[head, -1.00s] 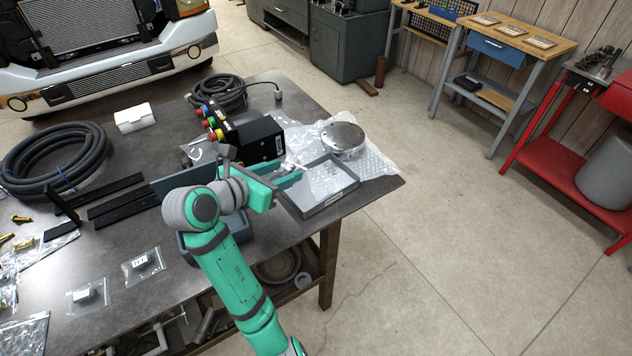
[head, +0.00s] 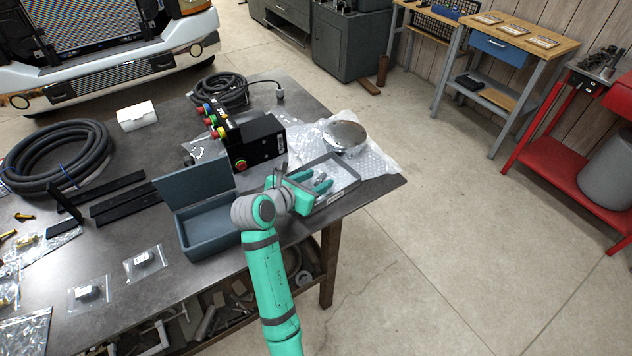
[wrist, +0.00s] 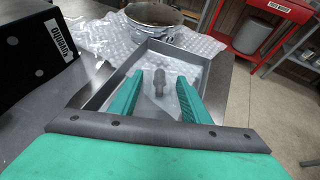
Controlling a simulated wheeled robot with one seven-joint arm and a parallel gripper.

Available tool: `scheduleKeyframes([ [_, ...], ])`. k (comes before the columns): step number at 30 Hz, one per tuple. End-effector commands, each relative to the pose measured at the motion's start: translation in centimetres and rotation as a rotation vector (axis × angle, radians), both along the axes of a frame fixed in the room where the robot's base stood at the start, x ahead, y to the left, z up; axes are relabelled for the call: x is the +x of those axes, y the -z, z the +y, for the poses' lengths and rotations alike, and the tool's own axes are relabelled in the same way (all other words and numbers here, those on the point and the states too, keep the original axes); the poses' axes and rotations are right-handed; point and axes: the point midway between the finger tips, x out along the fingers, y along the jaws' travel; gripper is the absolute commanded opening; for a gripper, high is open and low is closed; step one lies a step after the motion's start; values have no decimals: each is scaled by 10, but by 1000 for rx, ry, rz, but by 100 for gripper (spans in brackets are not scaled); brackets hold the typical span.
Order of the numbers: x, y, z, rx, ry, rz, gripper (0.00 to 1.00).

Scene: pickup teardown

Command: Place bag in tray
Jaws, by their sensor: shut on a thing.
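The grey shallow tray (head: 346,188) sits at the table's right corner, and its rim also shows in the wrist view (wrist: 188,53). My gripper (head: 322,184) is over the tray, fingers pointing into it. In the wrist view my gripper (wrist: 162,88) is shut on a clear bag (wrist: 158,102) with a grey metal fitting in it. The bag shows only faintly in the head view (head: 320,182). I cannot tell whether it touches the tray floor.
An open blue-grey box (head: 188,236) stands left of my gripper. A black control box with coloured buttons (head: 255,145) is behind it. A round metal part (head: 344,136) lies on bubble wrap behind the tray. Two more small bags (head: 142,262) (head: 90,294) lie at the front left.

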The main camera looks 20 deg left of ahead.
Motion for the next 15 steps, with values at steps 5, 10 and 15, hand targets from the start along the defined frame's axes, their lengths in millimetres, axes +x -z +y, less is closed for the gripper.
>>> scheduleKeyframes([
  [5,0,7,0,1,1,-2,22],
  [10,0,8,0,1,1,-1,22],
  [15,0,12,0,0,1,-1,22],
])
